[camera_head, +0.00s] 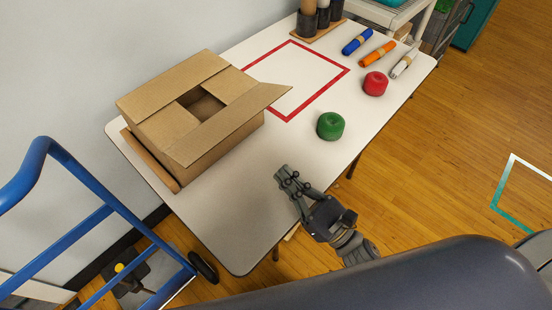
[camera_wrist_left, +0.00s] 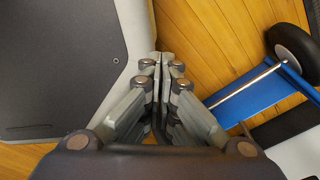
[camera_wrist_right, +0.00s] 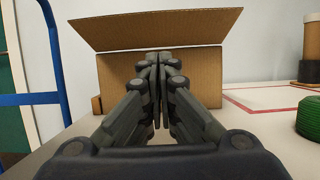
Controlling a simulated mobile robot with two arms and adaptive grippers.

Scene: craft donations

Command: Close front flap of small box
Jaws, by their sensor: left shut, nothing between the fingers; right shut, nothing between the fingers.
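The small cardboard box (camera_head: 222,148) stands on the left part of the white table. Its front flap (camera_head: 228,122) is open and slants up and outward; it also shows in the right wrist view (camera_wrist_right: 155,29), above the box's front wall (camera_wrist_right: 208,75). The two short side flaps (camera_head: 168,126) lie folded inward with a gap between them. The far long flap (camera_head: 172,84) is open too. My right gripper (camera_head: 284,174) is shut and empty, in front of the box and apart from it. My left gripper (camera_wrist_left: 161,58) is shut and empty in its wrist view, away from the box.
A green roll (camera_head: 330,126) and a red roll (camera_head: 375,84) stand right of the box. A red taped outline (camera_head: 318,93) marks the table. Colored bundles (camera_head: 378,53) lie behind. A blue cart frame (camera_head: 88,228) is at left. The table's front is clear.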

